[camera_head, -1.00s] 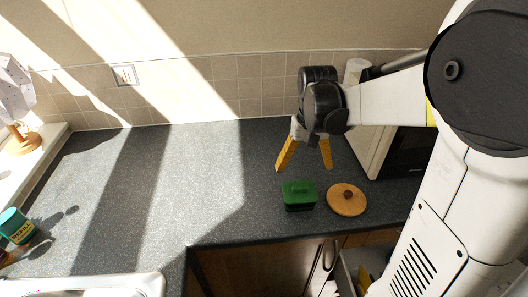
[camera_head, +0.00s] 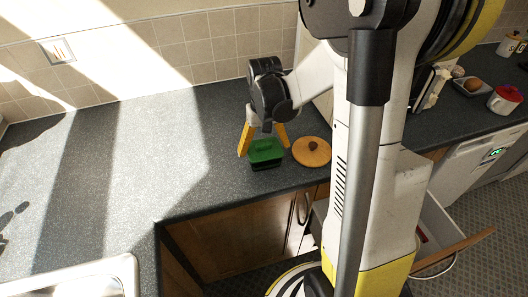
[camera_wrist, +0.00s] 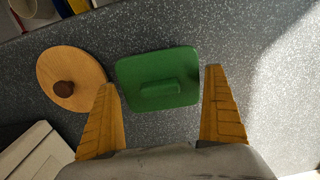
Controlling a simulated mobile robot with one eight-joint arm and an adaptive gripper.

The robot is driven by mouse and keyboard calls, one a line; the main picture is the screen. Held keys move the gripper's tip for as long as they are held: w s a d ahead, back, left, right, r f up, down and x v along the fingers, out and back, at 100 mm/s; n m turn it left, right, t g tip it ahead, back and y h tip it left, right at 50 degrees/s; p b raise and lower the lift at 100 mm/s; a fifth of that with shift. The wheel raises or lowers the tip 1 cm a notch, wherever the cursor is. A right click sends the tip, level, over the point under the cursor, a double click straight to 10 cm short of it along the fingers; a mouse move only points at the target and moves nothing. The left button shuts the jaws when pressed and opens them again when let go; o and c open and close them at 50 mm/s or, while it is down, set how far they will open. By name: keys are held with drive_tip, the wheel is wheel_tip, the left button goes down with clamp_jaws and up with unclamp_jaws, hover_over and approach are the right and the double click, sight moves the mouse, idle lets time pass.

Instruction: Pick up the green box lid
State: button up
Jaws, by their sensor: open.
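The green box lid (camera_head: 265,149) sits on a dark box (camera_head: 266,165) on the grey counter, near its front edge. In the wrist view the lid (camera_wrist: 158,78) is a rounded green rectangle with a raised bar handle on top. My gripper (camera_head: 264,145) is open, with its yellow fingers pointing down around the lid in the head view. In the wrist view my gripper (camera_wrist: 163,88) has one finger on either side of the lid's lower part, apart from it. The space between the fingers holds nothing gripped. The dark box is hidden under the lid in the wrist view.
A round wooden lid with a brown knob (camera_head: 312,151) lies close to the right of the green lid; it also shows in the wrist view (camera_wrist: 71,78). The counter (camera_head: 150,140) to the left is clear. A sink (camera_head: 75,280) is at front left. A drawer (camera_head: 455,240) stands open below.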

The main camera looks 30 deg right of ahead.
drive_tip(key=shift+r, duration=0.1)
drive_tip(key=c, duration=0.8)
